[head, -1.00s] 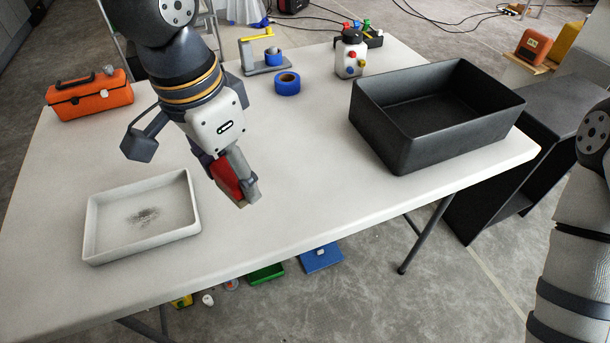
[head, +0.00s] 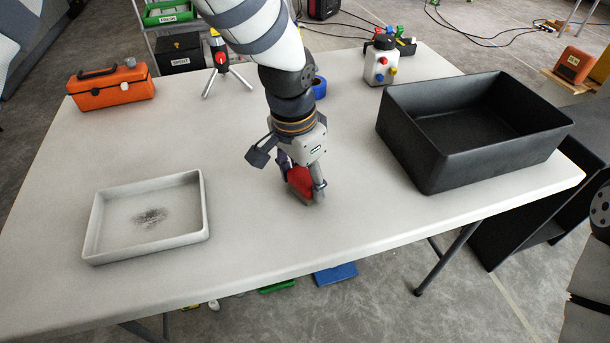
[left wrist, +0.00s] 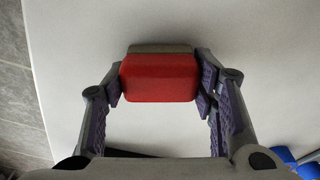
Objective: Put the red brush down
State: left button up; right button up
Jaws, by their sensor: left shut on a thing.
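The red brush (head: 300,181) is a red block with a tan-grey underside. My left gripper (head: 303,184) is shut on it, over the table between the white tray and the black bin. In the left wrist view the red brush (left wrist: 160,78) sits between the two fingers of the gripper (left wrist: 160,82), with the white tabletop behind it. The brush's lower edge is at or very near the table (head: 250,240); I cannot tell for sure whether it touches. My right gripper is not in view.
A shallow white tray (head: 205,205) with a dark smudge lies to the left. A deep black bin (head: 430,165) stands to the right. An orange toolbox (head: 112,92) and a white bottle (head: 381,66) stand farther back. The table front is clear.

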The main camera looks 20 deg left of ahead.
aim_at(297, 179)
pick_arm(q)
jog(key=o, duration=1.4)
jog(key=shift+o, duration=0.2)
notch_tip(297, 179, up, 12)
jog(key=s+p, duration=0.1)
jog(key=shift+s+a, duration=0.15)
jog(key=shift+a, duration=0.3)
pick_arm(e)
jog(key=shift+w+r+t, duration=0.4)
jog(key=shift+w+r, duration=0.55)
